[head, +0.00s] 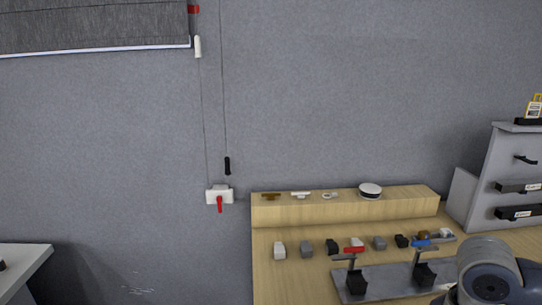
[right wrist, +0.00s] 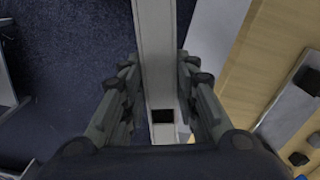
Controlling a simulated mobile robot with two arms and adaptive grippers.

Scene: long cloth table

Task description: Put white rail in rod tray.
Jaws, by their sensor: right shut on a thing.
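A long pale rail, the white rail (right wrist: 155,50), runs up the middle of the right wrist view. My right gripper (right wrist: 157,82) is shut on it, with a finger on each side. The rail's far end leaves the top of the picture. In the head view my right arm shows at the bottom right, but its gripper and the rail do not. A grey plate with two dark upright holders (head: 385,283) lies on the wooden table; I cannot tell whether it is the rod tray. My left gripper is in neither view.
The wooden table (head: 285,240) carries a row of small white, grey and black blocks. A raised wooden ledge (head: 340,208) behind holds small parts and a round white thing (head: 370,190). A grey rack (head: 500,175) stands at the right. Dark floor (right wrist: 70,60) lies beside the rail.

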